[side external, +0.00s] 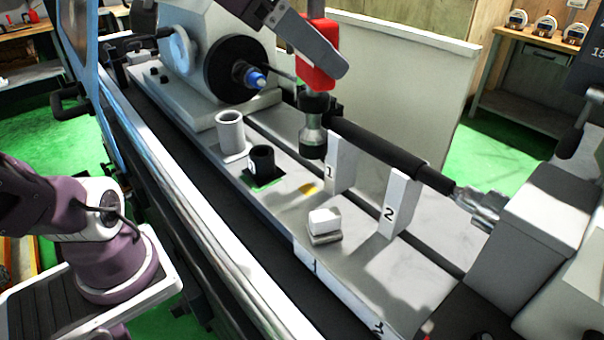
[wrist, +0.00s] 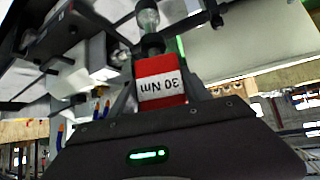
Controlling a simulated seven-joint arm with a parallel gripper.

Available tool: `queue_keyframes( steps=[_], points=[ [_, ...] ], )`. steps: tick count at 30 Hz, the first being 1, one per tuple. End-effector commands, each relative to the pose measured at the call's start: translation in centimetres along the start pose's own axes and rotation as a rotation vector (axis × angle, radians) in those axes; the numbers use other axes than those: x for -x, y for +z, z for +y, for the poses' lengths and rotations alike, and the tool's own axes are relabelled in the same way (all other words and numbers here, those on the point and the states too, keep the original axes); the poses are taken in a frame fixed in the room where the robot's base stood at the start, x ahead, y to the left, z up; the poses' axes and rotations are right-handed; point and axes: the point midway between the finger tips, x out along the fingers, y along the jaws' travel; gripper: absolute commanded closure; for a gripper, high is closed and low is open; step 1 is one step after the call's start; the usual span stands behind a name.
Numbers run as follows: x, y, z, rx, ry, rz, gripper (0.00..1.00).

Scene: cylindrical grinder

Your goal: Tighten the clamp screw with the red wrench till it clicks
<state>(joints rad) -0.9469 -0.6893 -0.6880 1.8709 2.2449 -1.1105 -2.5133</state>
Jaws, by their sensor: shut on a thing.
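The red wrench (side external: 318,66) hangs upright in the side external view, with its dark shank and grey socket end (side external: 312,143) pointing down. My gripper (side external: 312,42) is shut on its red body from above. In the wrist view the red wrench (wrist: 160,82) sits between the fingers and bears an upside-down "30 Nm" label. Its socket end (wrist: 147,17) shows near the top edge. The socket end is in front of the left end of the dark shaft (side external: 385,150), close to post 1 (side external: 340,165). I cannot make out the clamp screw or whether the socket touches it.
Post 2 (side external: 399,205) stands under the shaft's right part. A light grey cup (side external: 230,133), a black cup (side external: 262,161) and a white block (side external: 324,221) stand on the machine bed. The dark wheel (side external: 235,70) is at the back left. A pale panel (side external: 415,85) rises behind.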

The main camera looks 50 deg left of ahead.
Motion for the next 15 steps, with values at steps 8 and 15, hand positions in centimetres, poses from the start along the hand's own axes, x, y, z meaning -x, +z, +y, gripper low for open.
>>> queue_keyframes(
  steps=[8, 15],
  points=[
    [-6.7, 1.9, 13.4, -0.203, 0.223, 0.0, 1.0],
    [-8.4, 3.9, 18.2, -0.266, 0.294, 0.001, 1.0]
  ],
)
